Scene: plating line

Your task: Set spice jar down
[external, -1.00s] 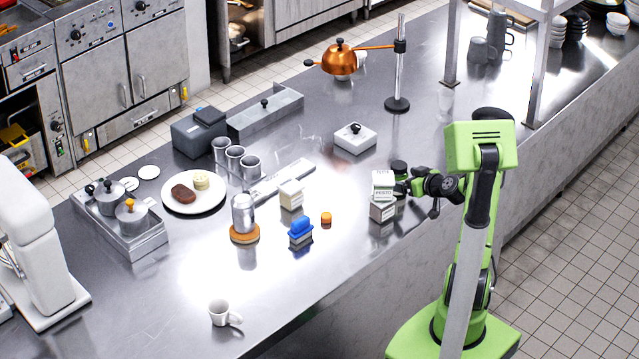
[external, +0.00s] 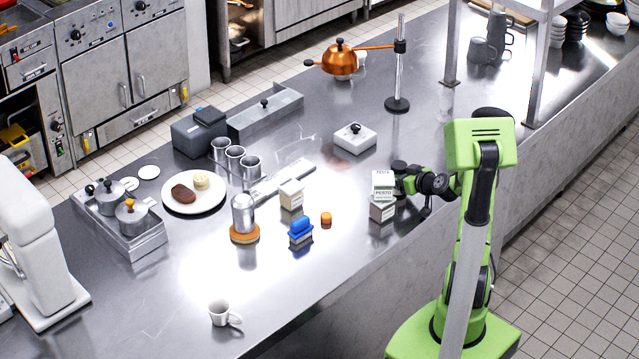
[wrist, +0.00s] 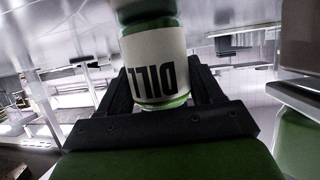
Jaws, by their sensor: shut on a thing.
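The spice jar (wrist: 157,65) is green with a white label reading DILL, which appears upside down in the wrist view. My gripper (wrist: 160,88) is shut on it, with a dark finger on each side. In the external view my gripper (external: 402,178) is low over the counter's right part, just right of the stacked PESTO cartons (external: 383,187). The jar is mostly hidden there by the gripper and cartons. I cannot tell whether its base touches the counter.
The steel counter (external: 300,310) has free room toward its front. An orange-lidded small jar (external: 326,218), a blue-topped block (external: 300,229) and a white carton (external: 291,194) stand to the left. A white lidded box (external: 355,138) is behind. A metal stand (external: 398,103) is farther back.

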